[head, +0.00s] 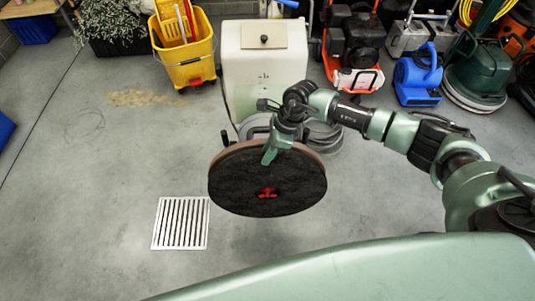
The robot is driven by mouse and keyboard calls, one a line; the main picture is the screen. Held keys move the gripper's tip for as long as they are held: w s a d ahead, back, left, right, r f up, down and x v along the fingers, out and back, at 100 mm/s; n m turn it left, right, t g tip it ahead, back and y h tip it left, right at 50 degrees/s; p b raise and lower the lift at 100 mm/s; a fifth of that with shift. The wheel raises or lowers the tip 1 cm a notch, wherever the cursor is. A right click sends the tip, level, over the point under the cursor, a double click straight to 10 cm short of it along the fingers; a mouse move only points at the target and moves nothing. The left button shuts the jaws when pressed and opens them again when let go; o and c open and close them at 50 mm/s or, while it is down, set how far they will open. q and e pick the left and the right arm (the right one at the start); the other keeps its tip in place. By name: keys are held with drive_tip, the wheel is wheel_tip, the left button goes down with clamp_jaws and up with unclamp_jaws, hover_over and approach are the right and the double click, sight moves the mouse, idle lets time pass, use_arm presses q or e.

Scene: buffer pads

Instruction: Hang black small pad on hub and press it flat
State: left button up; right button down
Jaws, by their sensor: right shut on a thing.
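My right gripper (277,150) is shut on the edge of a black round pad (245,185). The pad is held above the floor in the middle of the head view, its dark face tilted toward the camera. A red part (267,193) shows at the middle of this face. A brownish rim (229,156) shows along the pad's far edge. I cannot tell from this view whether this is the small pad, or what lies behind it. My left gripper is out of view.
A white tank machine (264,68) with a grey hose (325,138) stands just behind the pad. A yellow mop bucket (184,57) is at the back left. A blue blower (419,77) and a green floor machine (478,75) stand at the back right.

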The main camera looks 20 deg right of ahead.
drive_tip(key=shift+w+r, duration=0.1)
drive_tip(key=shift+f+b, duration=0.3)
drive_tip(key=shift+b, duration=0.1)
idle(0.4)
drive_tip(key=c, duration=1.1)
unclamp_jaws()
drive_tip(key=shift+c, duration=0.2)
